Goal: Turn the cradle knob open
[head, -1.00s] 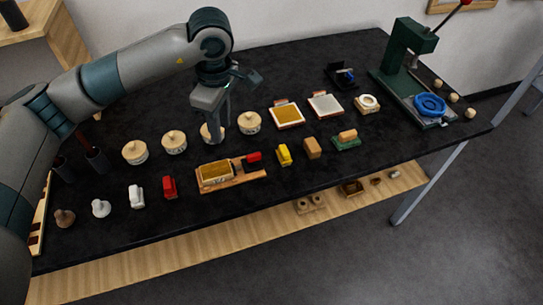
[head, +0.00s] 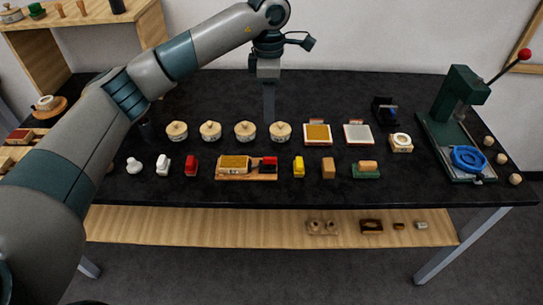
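The cradle (head: 226,177) is a low wooden base in the front row, near the middle of the black table. It bears a block with a gold top (head: 234,163). A red part (head: 268,163), which looks like the knob, sits at its right end; its exact turn is too small to tell. My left gripper (head: 268,118) points down behind the cradle, near the third and fourth lidded pots, apart from the red part. Its fingers show edge-on as one grey bar, so their gap is hidden. My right gripper is out of view.
Several lidded pots (head: 245,131) stand in a row behind the cradle. Small stamps and blocks, including a yellow one (head: 299,167) and a red one (head: 191,166), flank it. A green press (head: 459,95) stands at right. The table's back middle is clear.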

